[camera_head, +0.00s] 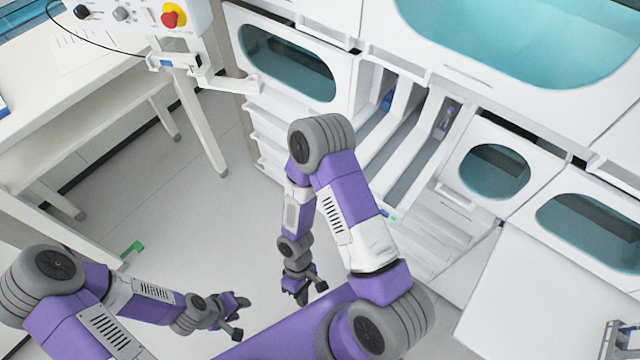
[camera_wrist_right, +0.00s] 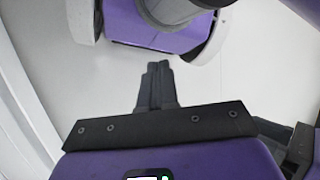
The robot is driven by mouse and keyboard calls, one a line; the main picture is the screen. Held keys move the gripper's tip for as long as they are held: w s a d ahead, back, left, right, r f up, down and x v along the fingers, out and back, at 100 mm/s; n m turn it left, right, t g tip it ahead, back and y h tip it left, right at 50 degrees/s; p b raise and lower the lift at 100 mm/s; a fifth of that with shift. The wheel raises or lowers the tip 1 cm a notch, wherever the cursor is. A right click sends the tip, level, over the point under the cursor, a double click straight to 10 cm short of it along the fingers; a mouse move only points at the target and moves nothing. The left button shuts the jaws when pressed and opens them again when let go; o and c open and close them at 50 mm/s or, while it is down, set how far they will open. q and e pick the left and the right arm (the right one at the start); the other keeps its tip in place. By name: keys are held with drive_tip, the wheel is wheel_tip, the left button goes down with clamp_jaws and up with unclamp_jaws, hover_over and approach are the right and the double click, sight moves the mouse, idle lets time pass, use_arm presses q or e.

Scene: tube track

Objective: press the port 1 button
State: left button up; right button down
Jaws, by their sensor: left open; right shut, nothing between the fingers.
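I cannot pick out a button marked port 1. A small blue and green lit spot (camera_head: 388,213) shows at the front lower edge of the white machine's open bays, too small to read. My right gripper (camera_head: 302,296) hangs low over the floor in front of the machine, well apart from that spot. In the right wrist view its dark fingers (camera_wrist_right: 157,70) are together with nothing between them. My left gripper (camera_head: 241,317) is open and empty at the lower left of centre, over the floor.
A white control box with a red knob (camera_head: 173,15) on yellow stands at the upper left, on an arm by the machine. White tables (camera_head: 90,85) line the left. The machine's narrow bays (camera_head: 400,140) hold small blue and purple items. A white panel (camera_head: 520,290) stands at right.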

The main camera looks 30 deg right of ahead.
drive_tip(key=w+d+r+n+t+h, duration=0.1)
drive_tip(key=w+d+r+n+h, duration=0.3)
drive_tip(key=d+n+h, duration=0.65)
drive_tip(key=w+a+r+n+t+h, duration=0.5)
drive_tip(key=w+r+t+h, duration=0.3)
drive_tip(key=w+r+t, duration=0.2)
drive_tip(key=shift+w+r+n+t, duration=0.3)
drive_tip(key=shift+w+n+t, duration=0.2)
drive_tip(key=shift+w+n, duration=0.55)
drive_tip(key=shift+w, duration=0.15)
drive_tip(key=p+x, duration=0.1)
drive_tip(key=x, duration=1.3)
drive_tip(key=shift+r, duration=0.15)
